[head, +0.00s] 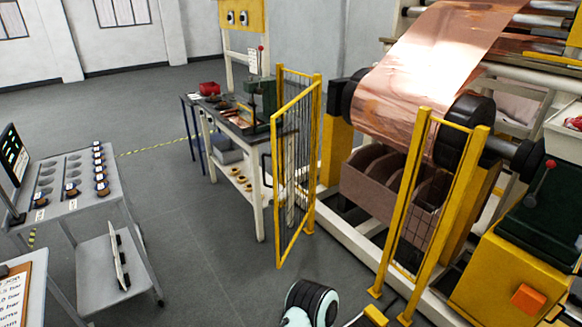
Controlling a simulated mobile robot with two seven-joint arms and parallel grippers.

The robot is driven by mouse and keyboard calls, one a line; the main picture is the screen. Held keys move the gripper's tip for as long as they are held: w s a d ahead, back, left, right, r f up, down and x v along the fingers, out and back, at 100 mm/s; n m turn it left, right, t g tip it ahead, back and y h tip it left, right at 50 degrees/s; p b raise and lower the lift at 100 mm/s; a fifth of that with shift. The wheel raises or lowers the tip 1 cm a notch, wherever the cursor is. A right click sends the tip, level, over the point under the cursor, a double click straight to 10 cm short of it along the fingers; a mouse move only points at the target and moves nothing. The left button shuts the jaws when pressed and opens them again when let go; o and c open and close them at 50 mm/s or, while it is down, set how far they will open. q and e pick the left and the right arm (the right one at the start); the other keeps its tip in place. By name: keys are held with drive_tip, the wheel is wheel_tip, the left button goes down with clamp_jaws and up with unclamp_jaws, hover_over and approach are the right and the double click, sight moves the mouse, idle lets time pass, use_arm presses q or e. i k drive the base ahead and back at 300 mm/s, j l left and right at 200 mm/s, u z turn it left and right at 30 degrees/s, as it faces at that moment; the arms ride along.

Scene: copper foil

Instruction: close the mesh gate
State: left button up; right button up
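The mesh gate (296,190) is a tall yellow frame with thin wire mesh, left of the copper foil machine. It stands open, swung out from the yellow post (315,150) at its right side towards the aisle. Its free edge is at the left and nearer to me, with a dark handle (266,170) on it. A gap lies between that post and another yellow-framed mesh panel (425,215) on the right. A rounded black and pale part of my own arm shows at the bottom middle. Neither gripper can be made out.
A grey cart (75,195) with small spools stands at the left. A workbench (250,135) with tools stands behind the gate. The machine's copper roll (400,90) and a brown bin (375,190) lie beyond the gap. The grey floor (205,250) left of the gate is clear.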

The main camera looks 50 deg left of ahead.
sight(274, 201)
drive_tip(key=j, duration=0.65)
drive_tip(key=j+u, duration=0.15)
drive_tip(key=j, duration=1.1)
drive_tip(key=i+j+u, duration=0.1)
drive_tip(key=j, duration=0.5)
drive_tip(key=i+j+u, duration=0.1)
drive_tip(key=j, duration=0.5)
drive_tip(key=i+j, duration=0.1)
drive_tip(key=j, duration=0.55)
drive_tip(key=j+u, duration=0.1)
drive_tip(key=j, duration=0.5)
drive_tip(key=i, duration=0.05)
